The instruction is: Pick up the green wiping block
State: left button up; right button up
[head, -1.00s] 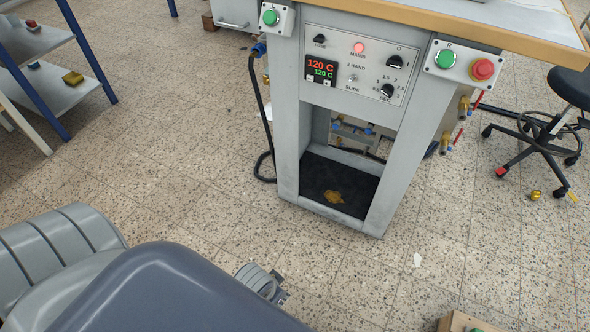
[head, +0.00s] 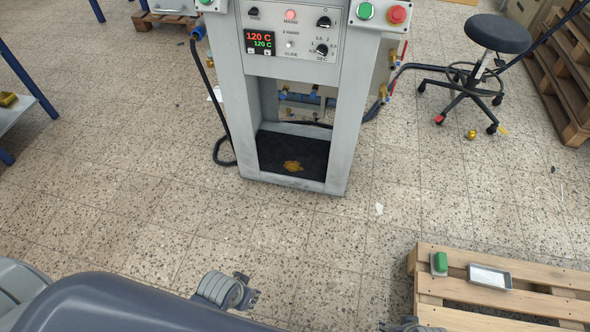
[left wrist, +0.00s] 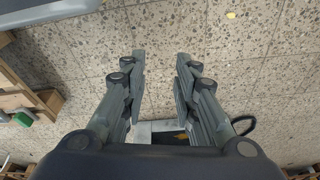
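A shallow metal tray (head: 489,277) lies right of the block on the pallet. The grey press machine (head: 345,130) stands ahead, with a stool (head: 499,34) at its right. Open tiled floor (head: 320,235) lies between machine and pallet.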

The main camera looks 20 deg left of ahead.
aim_at(439, 267)
jog(key=z, duration=1.1)
